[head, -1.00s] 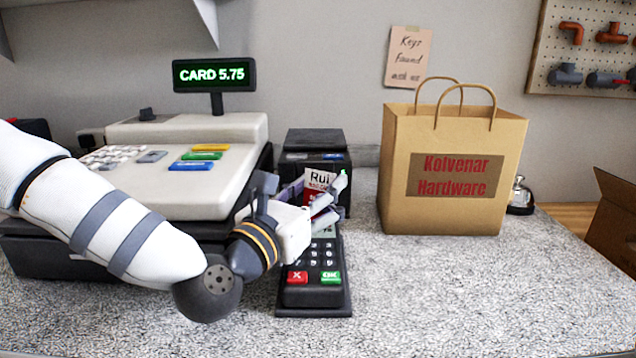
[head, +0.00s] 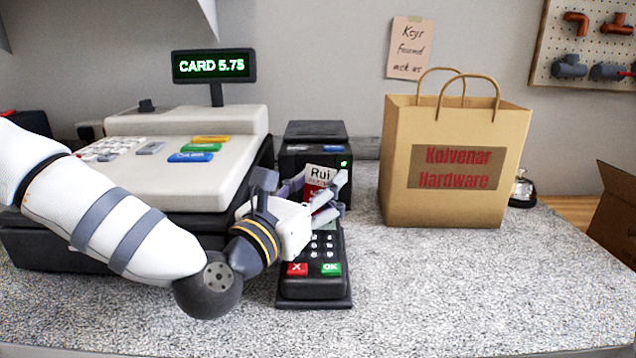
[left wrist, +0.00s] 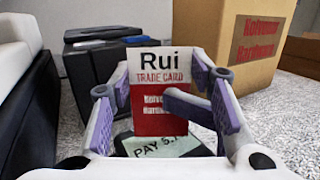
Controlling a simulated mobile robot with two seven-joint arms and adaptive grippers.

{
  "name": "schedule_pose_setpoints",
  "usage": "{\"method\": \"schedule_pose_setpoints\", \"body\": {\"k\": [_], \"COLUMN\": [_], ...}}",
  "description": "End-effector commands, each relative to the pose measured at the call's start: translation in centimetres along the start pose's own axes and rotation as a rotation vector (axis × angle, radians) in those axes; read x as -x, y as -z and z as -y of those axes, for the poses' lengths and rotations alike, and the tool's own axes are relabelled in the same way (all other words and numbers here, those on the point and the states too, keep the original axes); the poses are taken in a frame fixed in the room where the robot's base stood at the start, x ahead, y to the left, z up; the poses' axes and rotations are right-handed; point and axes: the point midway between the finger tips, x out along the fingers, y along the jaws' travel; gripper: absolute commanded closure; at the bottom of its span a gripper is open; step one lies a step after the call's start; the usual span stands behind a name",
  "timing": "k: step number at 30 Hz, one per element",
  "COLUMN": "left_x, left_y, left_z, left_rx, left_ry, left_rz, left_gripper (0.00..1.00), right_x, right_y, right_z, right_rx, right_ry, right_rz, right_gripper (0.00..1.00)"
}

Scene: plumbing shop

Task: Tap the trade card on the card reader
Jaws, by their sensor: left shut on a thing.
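My left gripper (head: 318,196) is shut on the trade card (head: 319,178), a white and red card. In the left wrist view the trade card (left wrist: 159,92) stands upright between the fingers, with "Rui" and "TRADE CARD" readable. The card reader (head: 314,288) lies on the counter below, with a keypad and red and green keys. My gripper and the card are over its upper end and partly hide its screen. The screen (left wrist: 150,148) shows "PAY 5." in the left wrist view. I cannot tell whether card and reader touch. My right gripper is not in view.
The cash register (head: 190,180) stands to the left, with its display (head: 214,66) reading "CARD 5.75". A black box-like device (head: 316,134) stands behind the reader. A paper bag (head: 453,205) and a bell (head: 522,188) stand to the right. The front right counter (head: 470,290) is clear.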

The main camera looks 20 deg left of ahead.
Motion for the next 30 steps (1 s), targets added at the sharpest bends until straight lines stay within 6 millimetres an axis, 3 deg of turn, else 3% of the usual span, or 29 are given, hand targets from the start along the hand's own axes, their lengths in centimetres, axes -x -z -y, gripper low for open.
{"method": "schedule_pose_setpoints", "body": {"k": [16, 26, 30], "left_x": [0.0, -0.1, -0.2], "left_y": [0.2, -1.9, -1.9], "left_z": [0.0, 0.0, 0.0], "left_rx": [0.0, 0.0, 0.0], "left_ry": [0.0, 0.0, 0.0], "left_rz": [0.0, 0.006, 0.002], "left_gripper": [0.65, 0.65, 0.65], "right_x": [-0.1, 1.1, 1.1], "right_y": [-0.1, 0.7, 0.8], "right_z": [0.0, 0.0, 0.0], "right_rx": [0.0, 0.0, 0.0], "right_ry": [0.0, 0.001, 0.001], "right_rz": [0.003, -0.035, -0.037], "right_gripper": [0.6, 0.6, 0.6]}}
